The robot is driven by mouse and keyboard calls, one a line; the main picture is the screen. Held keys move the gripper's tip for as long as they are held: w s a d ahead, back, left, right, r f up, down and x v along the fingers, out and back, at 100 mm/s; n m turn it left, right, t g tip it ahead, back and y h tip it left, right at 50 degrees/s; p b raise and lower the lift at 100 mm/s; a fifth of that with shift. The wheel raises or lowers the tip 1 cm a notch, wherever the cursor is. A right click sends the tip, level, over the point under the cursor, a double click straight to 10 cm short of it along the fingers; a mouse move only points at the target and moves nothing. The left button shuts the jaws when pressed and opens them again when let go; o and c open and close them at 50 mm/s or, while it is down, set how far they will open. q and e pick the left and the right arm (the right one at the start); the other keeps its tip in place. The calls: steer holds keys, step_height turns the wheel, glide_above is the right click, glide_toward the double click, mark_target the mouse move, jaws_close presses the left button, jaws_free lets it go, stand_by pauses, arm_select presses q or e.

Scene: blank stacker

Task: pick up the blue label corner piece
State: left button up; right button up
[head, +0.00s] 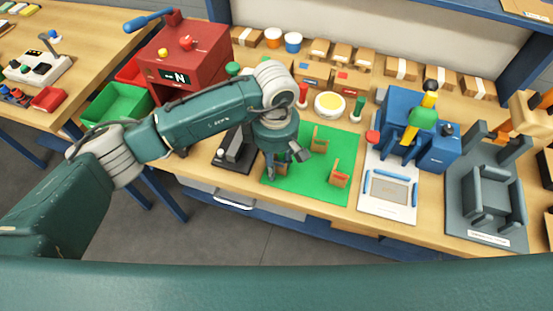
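My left gripper (285,162) comes in from the left and points down over the left part of the green mat (308,191). Its fingers are small and dark here, and I cannot tell whether they are open or shut. A bit of brown shows between or behind the fingers, perhaps a wooden corner piece, mostly hidden. One wooden corner piece (319,139) stands on the mat to the gripper's right. Another wooden corner piece (340,176) stands nearer the mat's right edge. I cannot make out a blue label on any of them. My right gripper is not in view.
A dark device (235,150) stands left of the mat. A blue press (405,120) and a grey fixture (490,195) stand to the right. Behind the mat are a yellow-topped dish (330,104) and red and green stampers. Boxes line the back.

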arm_select(q)
jaws_close()
steer(key=shift+r, duration=0.1)
